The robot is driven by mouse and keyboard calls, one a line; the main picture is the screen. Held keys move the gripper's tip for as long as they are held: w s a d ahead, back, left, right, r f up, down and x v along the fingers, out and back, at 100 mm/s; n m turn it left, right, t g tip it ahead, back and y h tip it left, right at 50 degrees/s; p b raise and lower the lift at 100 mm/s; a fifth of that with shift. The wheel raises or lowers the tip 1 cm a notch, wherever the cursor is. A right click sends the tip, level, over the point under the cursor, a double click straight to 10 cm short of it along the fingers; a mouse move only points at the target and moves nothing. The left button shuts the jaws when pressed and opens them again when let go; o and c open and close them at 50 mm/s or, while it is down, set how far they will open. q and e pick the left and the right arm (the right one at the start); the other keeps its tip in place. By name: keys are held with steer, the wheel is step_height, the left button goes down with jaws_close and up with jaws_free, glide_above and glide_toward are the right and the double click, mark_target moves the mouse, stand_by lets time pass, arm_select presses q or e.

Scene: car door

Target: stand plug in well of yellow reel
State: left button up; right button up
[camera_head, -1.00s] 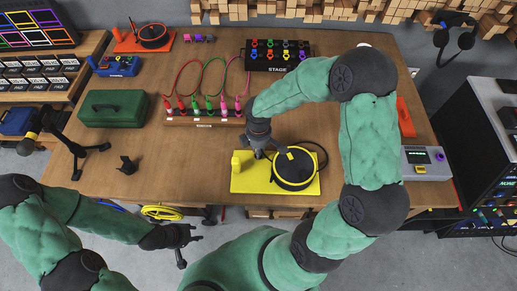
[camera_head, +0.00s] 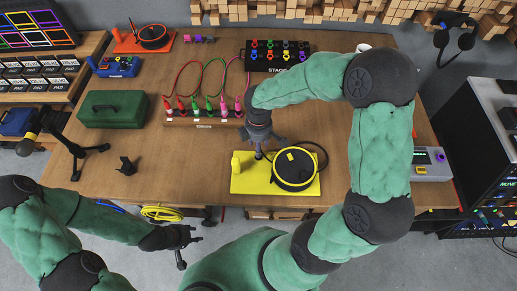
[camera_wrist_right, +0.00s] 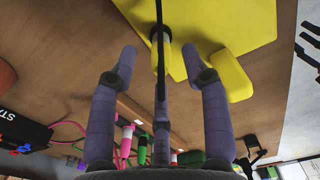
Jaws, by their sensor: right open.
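The yellow reel (camera_head: 294,167) stands at the table's front, a black drum with a yellow rim on a yellow base plate (camera_head: 245,184). A yellow block (camera_head: 242,161) is at the plate's left end. In the right wrist view, an upright yellow cylinder (camera_wrist_right: 163,50) stands on the plate; a thin black cable runs in front of it. I cannot tell where plug and well divide there. My right gripper (camera_head: 262,146) is open above the plate's back edge, its fingertips (camera_wrist_right: 158,55) apart on either side of the cylinder. My left gripper (camera_head: 187,246) hangs open and empty before the table.
A socket strip (camera_head: 204,117) with several coloured plugs and leads lies behind my right gripper. The black stage box (camera_head: 278,55) is farther back. A green case (camera_head: 113,108) stands at left. The table between the case and the reel is mostly clear.

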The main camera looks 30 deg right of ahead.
step_height(320, 180, up, 7)
steer(key=shift+r, duration=0.2)
stand_by(0.8)
